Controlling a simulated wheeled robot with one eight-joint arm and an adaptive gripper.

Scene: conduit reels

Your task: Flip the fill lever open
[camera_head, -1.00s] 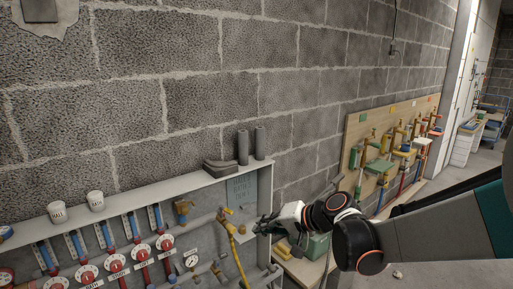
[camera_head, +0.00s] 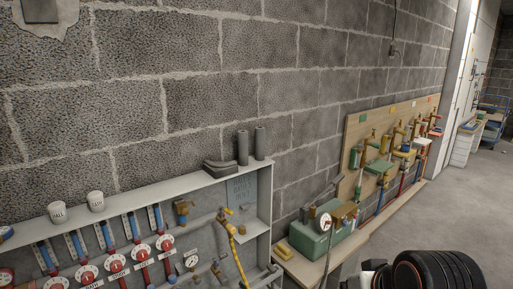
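A small yellow lever (camera_head: 229,211) sits on the pipework at the right end of the open grey cabinet (camera_head: 262,215), above a yellow hose (camera_head: 238,258). It looks like the fill lever, but no readable label confirms this. It is too small for me to tell whether it stands open or closed. My gripper is out of view. Only black and white parts of my arm show at the bottom right, well apart from the lever.
A green pump box with a gauge (camera_head: 323,222) stands on a bench right of the cabinet. A wooden board (camera_head: 352,140) with several taps hangs on the wall beyond. Two white cups (camera_head: 95,200) and grey tubes (camera_head: 260,143) stand on the cabinet top.

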